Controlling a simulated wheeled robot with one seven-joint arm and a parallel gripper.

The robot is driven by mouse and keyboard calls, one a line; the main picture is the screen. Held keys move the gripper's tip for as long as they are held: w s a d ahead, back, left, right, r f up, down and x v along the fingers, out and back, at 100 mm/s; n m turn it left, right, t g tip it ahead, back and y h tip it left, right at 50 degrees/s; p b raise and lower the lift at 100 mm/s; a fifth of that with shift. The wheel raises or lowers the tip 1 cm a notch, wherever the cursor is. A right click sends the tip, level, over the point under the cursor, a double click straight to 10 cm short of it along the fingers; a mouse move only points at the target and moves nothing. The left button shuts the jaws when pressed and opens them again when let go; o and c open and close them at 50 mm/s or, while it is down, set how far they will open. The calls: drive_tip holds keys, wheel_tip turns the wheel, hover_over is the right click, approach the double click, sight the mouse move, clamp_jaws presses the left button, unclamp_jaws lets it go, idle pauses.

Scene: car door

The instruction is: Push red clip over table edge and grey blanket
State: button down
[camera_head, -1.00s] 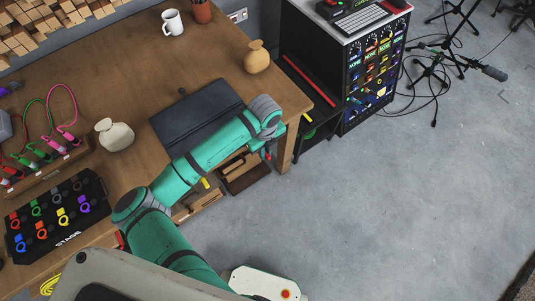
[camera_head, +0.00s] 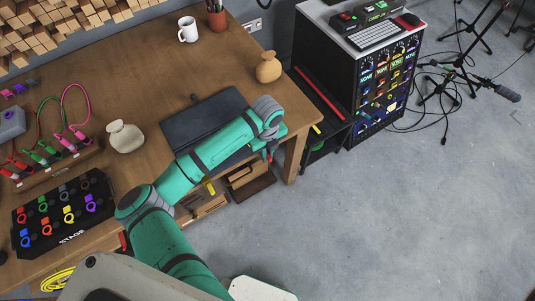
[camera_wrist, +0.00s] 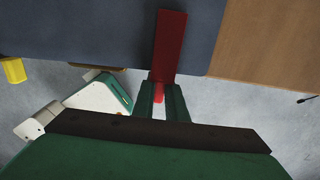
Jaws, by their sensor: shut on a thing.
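The dark grey blanket (camera_head: 205,108) lies flat on the wooden table (camera_head: 148,80) and reaches its front edge. In the wrist view the blanket (camera_wrist: 85,30) fills the upper left. The red clip (camera_wrist: 168,45) is a long bar across the edge of the blanket and table in the wrist view. My gripper (camera_wrist: 164,92) is shut on the near end of the red clip, just outside the edge. How far the clip's jaws grip the edge cannot be told. In the head view my arm hides most of the blanket's front edge.
A yellow clip (camera_wrist: 13,70) sits at the edge, left in the wrist view. A beige sack (camera_head: 125,138), a tan vase (camera_head: 268,68) and a black clip board (camera_head: 65,215) are on the table. A rack (camera_head: 375,85) stands right of it; the floor (camera_head: 400,210) in front is clear.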

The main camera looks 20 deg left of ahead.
drive_tip(key=c, duration=1.7)
unclamp_jaws()
wheel_tip(320, 180, up, 11)
drive_tip(key=shift+f, duration=0.1)
